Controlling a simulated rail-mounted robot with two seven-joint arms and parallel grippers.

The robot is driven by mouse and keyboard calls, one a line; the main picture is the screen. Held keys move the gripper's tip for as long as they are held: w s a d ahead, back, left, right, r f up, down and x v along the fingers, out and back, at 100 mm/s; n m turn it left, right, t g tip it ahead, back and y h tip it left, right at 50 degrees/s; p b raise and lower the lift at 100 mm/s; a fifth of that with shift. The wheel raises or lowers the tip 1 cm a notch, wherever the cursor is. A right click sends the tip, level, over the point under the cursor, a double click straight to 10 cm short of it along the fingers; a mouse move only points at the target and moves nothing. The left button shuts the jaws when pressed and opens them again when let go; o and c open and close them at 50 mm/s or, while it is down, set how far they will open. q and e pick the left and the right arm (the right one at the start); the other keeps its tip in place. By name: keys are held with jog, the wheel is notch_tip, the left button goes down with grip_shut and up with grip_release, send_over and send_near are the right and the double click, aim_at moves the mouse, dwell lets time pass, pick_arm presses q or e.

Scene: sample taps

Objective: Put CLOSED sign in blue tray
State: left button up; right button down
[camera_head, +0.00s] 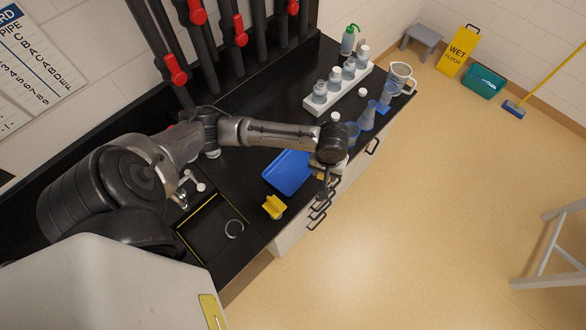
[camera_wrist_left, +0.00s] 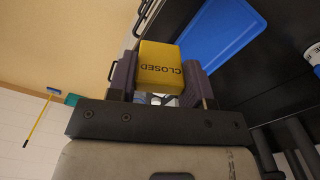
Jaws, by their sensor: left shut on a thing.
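The yellow CLOSED sign (camera_wrist_left: 160,68) shows in the left wrist view, its lettering upside down, between the two dark fingers of my left gripper (camera_wrist_left: 160,85). The gripper is shut on it. In the head view my left gripper (camera_head: 324,184) hangs below the wrist near the bench's front edge, and I cannot make out the sign there. The blue tray (camera_head: 287,173) lies on the black bench just left of the gripper. In the left wrist view the tray (camera_wrist_left: 222,35) is to the sign's upper right, apart from it. My right gripper is not in view.
A small yellow piece (camera_head: 274,206) is by the tray's near corner. A yellow-edged black area with a ring (camera_head: 234,229) lies nearer me. A white bottle rack (camera_head: 338,90), flasks and a jug (camera_head: 400,78) stand farther back. Drawer handles (camera_head: 318,212) stick out in front.

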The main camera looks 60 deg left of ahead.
pick_arm(q)
notch_tip(320, 180, down, 3)
jog(key=s+a, duration=0.1)
jog(key=a, duration=0.2)
send_over(293, 169)
jog(key=shift+n, duration=0.4)
notch_tip(293, 169, down, 7)
jog(key=shift+f+p, duration=0.15)
jog(key=shift+p, duration=0.15)
jog(key=shift+f, duration=1.95)
jog(key=shift+f, duration=0.2)
jog(key=o, duration=0.9)
